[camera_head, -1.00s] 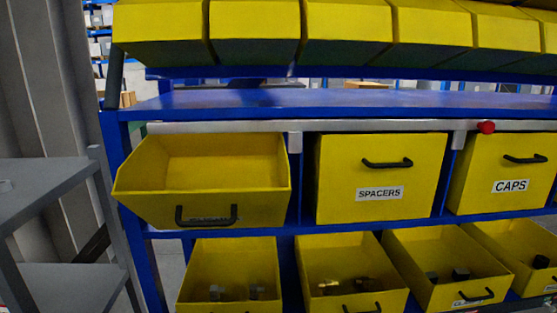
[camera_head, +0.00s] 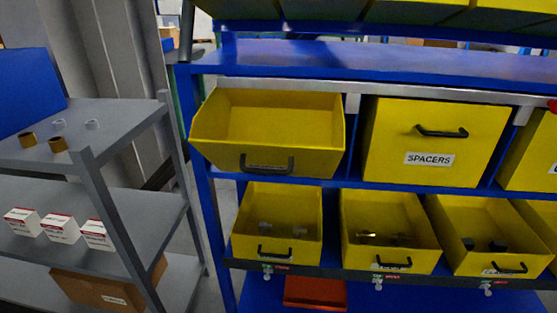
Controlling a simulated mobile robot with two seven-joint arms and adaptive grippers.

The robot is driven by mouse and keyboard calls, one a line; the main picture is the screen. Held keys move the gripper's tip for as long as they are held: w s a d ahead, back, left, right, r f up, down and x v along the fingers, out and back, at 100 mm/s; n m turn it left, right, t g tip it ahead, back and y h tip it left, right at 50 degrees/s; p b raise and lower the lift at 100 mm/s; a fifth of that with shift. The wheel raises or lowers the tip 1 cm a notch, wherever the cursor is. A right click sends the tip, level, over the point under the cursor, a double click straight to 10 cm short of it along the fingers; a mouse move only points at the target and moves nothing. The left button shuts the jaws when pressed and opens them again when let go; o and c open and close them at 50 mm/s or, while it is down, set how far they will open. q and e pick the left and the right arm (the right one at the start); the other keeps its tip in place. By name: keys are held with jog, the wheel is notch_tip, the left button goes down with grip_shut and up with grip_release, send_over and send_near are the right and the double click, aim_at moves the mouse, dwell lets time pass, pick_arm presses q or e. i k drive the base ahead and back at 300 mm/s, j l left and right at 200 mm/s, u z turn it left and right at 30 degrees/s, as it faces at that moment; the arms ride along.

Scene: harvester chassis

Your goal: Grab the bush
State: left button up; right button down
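Small ring-shaped parts that look like bushes stand on the top shelf of the grey rack at the left. Two are brown: one brown ring (camera_head: 28,140) and a second brown ring (camera_head: 57,144). Two paler rings stand just behind them, a pale ring (camera_head: 57,123) and a whitish ring (camera_head: 91,124). I cannot tell which one is the bush. Neither of my grippers is in view.
The grey rack (camera_head: 130,118) has white-and-red boxes (camera_head: 58,228) on its middle shelf and a cardboard box (camera_head: 95,290) below. A blue bin (camera_head: 28,92) stands at its back left. A blue workstation holds yellow bins, including an open, empty-looking one (camera_head: 265,150) and SPACERS (camera_head: 405,130).

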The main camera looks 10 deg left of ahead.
aim_at(27, 139)
jog(key=u, duration=1.8)
jog(key=j+z, duration=0.1)
jog(key=z, duration=0.55)
jog(key=i+j+z, duration=0.1)
jog(key=j+z, duration=0.6)
jog(key=j, duration=0.2)
